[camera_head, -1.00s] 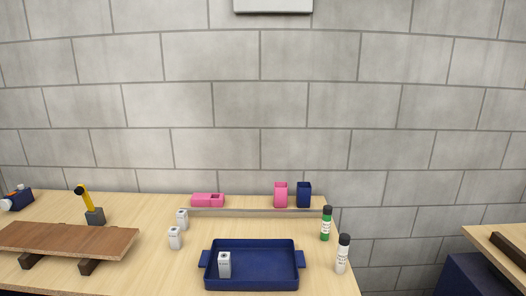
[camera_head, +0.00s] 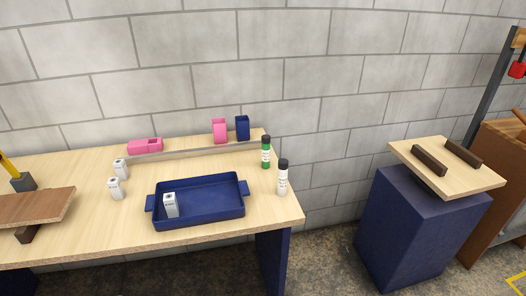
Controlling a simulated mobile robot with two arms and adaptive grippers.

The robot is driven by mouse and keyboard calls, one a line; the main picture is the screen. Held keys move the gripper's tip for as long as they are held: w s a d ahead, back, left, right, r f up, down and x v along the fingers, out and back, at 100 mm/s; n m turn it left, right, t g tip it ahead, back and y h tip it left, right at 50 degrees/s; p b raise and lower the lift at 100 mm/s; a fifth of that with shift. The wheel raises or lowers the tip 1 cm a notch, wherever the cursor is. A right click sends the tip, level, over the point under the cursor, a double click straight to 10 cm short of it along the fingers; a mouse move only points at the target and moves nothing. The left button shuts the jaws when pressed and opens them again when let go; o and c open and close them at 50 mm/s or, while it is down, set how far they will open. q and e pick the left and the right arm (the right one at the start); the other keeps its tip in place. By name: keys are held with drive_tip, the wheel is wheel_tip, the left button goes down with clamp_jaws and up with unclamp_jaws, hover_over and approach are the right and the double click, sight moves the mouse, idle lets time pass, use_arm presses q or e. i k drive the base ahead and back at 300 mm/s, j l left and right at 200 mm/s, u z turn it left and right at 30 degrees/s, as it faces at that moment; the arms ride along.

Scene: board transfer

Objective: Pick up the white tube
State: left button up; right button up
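The white tube (camera_head: 282,179) stands upright near the right end of the wooden table. It has a black cap and some dark print on its side. It is just right of the blue tray and apart from it. A green tube (camera_head: 266,153) with a black cap stands upright behind it. Neither of my grippers is in the head view.
The blue tray (camera_head: 200,221) holds one small white box (camera_head: 170,205). Two more white boxes stand left of it. Pink and blue holders (camera_head: 242,128) stand at the back. A separate stand (camera_head: 410,158) with two dark bars is at the right, across a floor gap.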

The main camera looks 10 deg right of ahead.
sight(283, 163)
drive_tip(key=i+l+u, duration=0.15)
drive_tip(key=l, duration=0.85)
drive_tip(key=l+u, duration=0.15)
drive_tip(key=l, duration=0.85)
drive_tip(key=i, duration=0.05)
